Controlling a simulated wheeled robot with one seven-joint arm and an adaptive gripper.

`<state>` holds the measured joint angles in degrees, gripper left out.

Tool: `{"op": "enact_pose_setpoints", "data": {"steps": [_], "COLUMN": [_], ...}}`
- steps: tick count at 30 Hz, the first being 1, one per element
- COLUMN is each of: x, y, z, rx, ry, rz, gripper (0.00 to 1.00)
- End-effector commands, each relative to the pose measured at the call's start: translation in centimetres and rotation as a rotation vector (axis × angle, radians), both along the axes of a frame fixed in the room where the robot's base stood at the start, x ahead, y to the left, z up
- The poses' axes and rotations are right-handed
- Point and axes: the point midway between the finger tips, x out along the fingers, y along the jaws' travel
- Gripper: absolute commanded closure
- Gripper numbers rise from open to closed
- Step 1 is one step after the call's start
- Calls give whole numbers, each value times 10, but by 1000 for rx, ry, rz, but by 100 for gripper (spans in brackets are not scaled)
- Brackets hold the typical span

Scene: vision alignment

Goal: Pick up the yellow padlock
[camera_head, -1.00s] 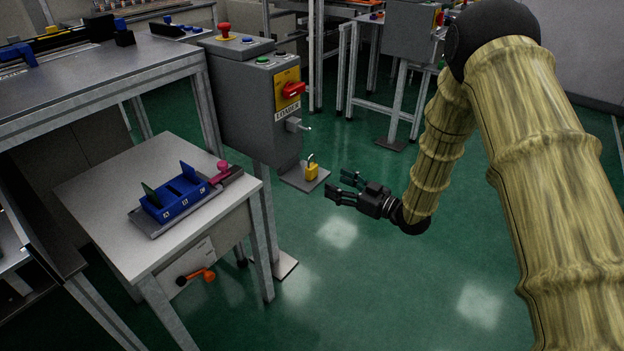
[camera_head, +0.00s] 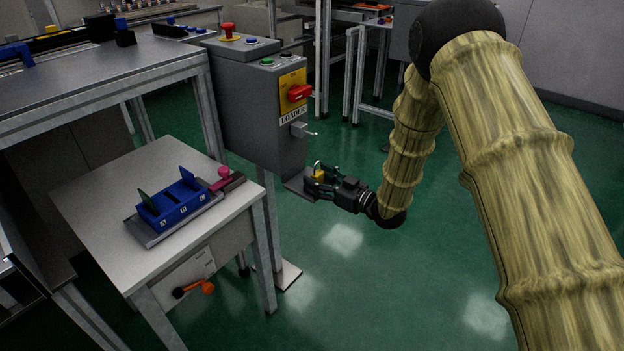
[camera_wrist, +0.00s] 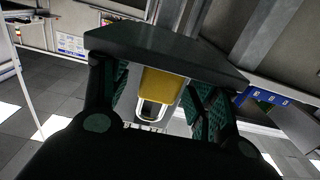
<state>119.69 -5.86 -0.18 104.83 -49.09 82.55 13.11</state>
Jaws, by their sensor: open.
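The yellow padlock (camera_head: 319,174) is at the small grey shelf (camera_head: 297,188) below the control box, partly hidden by my gripper in the head view. In the wrist view the padlock body (camera_wrist: 161,87) and its pale metal shackle (camera_wrist: 151,113) show between my two fingers. My gripper (camera_head: 312,184) is open, with a finger on either side of the padlock. In the wrist view the fingers' green ribbed pads (camera_wrist: 159,100) face the padlock, with a visible gap on both sides. Whether either finger touches it cannot be told.
The grey control box (camera_head: 250,110) with a red switch (camera_head: 299,93) and a protruding latch (camera_head: 303,130) stands just above the shelf. A white table (camera_head: 90,195) with a blue fixture (camera_head: 172,203) is at left.

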Motion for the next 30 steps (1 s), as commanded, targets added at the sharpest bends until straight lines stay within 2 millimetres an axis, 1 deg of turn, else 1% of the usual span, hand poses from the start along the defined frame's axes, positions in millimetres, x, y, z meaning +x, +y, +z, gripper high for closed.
{"op": "enact_pose_setpoints", "data": {"steps": [9,14,15,18,26,30], "x": [2,1,1,1,2,2], "y": [14,15,15,14,13,12], "z": [0,0,0,0,1,10], "rx": [0,0,0,0,1,1], "ry": [0,0,0,0,-1,-2], "rz": [9,11,10,9,8,7], "gripper": [39,68,76,91,91,91]}}
